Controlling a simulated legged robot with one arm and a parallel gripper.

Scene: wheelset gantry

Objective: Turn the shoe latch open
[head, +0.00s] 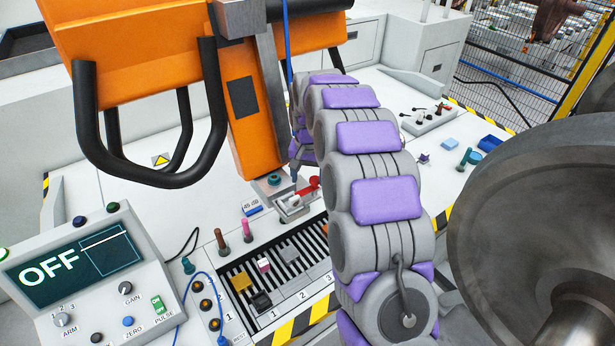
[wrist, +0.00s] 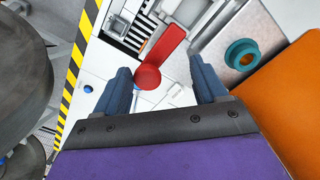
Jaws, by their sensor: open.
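The shoe latch is a red lever with a round end (wrist: 160,58), seen in the wrist view between my gripper's two fingers. It also shows in the head view as a small red piece (head: 308,186) on a metal fixture (head: 292,205) at the foot of the orange frame. My gripper (wrist: 159,65) is open, with its blue fingers on either side of the latch's round end and no clear contact. In the head view my gripper (head: 294,172) is just above and left of the latch, mostly hidden by my arm.
The orange frame (head: 255,125) stands close beside the latch; its black tube handles (head: 150,178) hang at left. A teal ring (wrist: 241,54) is near the latch. A slotted rack (head: 270,270) lies in front, a panel reading OFF (head: 85,265) at left, and a large grey wheel (head: 540,220) at right.

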